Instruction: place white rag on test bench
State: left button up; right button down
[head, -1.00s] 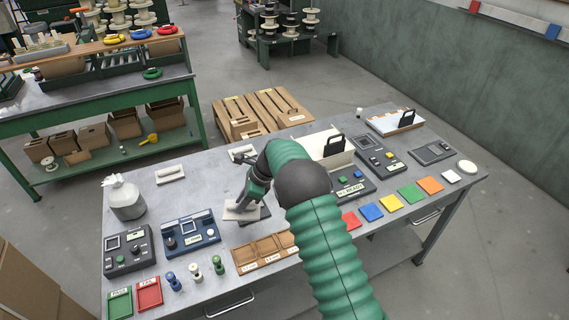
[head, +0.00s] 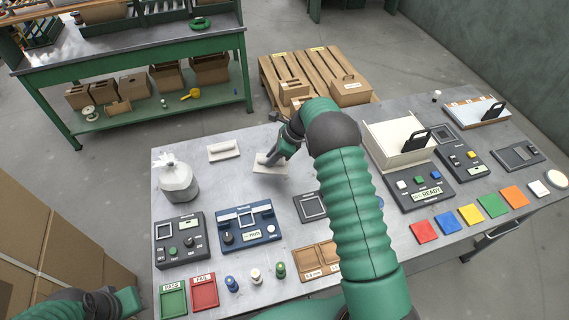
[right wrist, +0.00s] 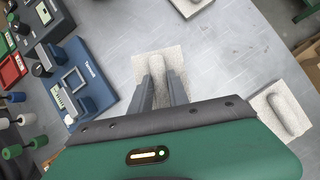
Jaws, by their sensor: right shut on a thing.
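My right gripper (head: 274,157) is shut on a white rag (head: 261,166), a flat pale cloth with a raised roll along its middle. In the right wrist view the rag (right wrist: 165,67) shows with its roll between the two fingers. It is over a bare part of the grey test bench (head: 215,185), low down; I cannot tell whether it touches the top. A second white rag (head: 224,150) lies to its left. The right wrist view shows two similar rags, at the top (right wrist: 190,4) and at the right (right wrist: 285,110). My left gripper is not visible.
A dark square pad (head: 310,207), a blue device (head: 245,225) and a dark grey device (head: 182,240) stand nearer the front. A white bag-like container (head: 178,182) stands at the left. A white open box (head: 395,145) is right of my arm.

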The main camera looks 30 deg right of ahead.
aim_at(271, 168)
jog(key=f, duration=0.6)
jog(key=shift+w+a+p, duration=0.1)
jog(key=shift+w+p, duration=0.25)
jog(key=shift+s, duration=0.15)
jog(key=c, duration=1.3)
grip_release()
jog(key=shift+f, duration=0.1)
jog(key=shift+o, duration=0.2)
